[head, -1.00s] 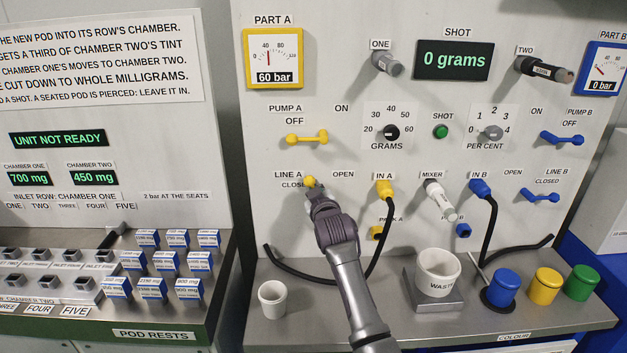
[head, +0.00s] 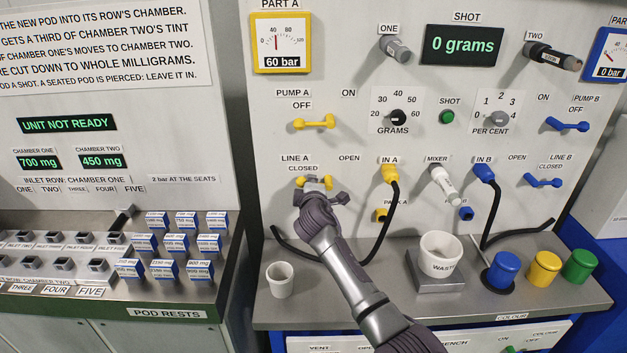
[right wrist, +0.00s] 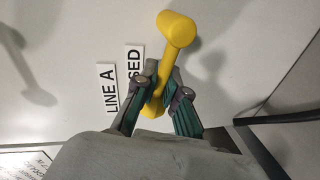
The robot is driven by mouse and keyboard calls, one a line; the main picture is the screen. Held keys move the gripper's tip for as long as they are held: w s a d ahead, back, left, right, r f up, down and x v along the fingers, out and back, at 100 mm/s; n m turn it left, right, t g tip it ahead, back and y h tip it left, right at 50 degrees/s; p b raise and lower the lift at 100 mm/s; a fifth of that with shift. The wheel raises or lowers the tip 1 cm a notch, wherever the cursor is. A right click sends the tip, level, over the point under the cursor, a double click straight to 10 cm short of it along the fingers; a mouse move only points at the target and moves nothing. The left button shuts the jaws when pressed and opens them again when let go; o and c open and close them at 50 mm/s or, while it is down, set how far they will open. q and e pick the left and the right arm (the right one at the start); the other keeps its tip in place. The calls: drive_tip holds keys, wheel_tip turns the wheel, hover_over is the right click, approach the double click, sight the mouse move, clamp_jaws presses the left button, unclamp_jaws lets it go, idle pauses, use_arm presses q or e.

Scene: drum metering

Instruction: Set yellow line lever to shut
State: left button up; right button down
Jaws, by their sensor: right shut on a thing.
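The yellow line lever (head: 328,183) is on the panel under the LINE A and CLOSED labels, partly hidden by my right gripper (head: 315,189). In the right wrist view the yellow lever (right wrist: 168,60) runs from a thick round end down between the green-padded fingers of my right gripper (right wrist: 166,108). The fingers are shut on its thinner end, beside the CLOSED label (right wrist: 134,70). The lever appears to lie across toward the CLOSED side, not toward the OPEN label (head: 349,158). My left gripper is not in view.
The yellow pump A lever (head: 314,122) is just above. The yellow IN A plug (head: 390,173) and its black hose (head: 388,225) are to the right. A white cup (head: 280,280) and the WASTE cup (head: 440,255) stand on the shelf below.

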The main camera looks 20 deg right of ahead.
drive_tip(key=shift+w+a+n, duration=0.1)
drive_tip(key=shift+a+n, duration=0.1)
drive_tip(key=shift+n, duration=0.7)
drive_tip(key=shift+f+h, duration=0.15)
drive_tip(key=shift+h, duration=0.15)
drive_tip(key=c, duration=1.3)
unclamp_jaws()
drive_tip(key=shift+f, duration=0.1)
drive_tip(key=shift+o, duration=0.4)
drive_tip(key=shift+w+a+f, duration=0.1)
drive_tip(key=shift+a+f, duration=0.05)
drive_tip(key=shift+f, duration=0.05)
drive_tip(key=v, duration=1.2)
drive_tip(key=shift+r, duration=0.15)
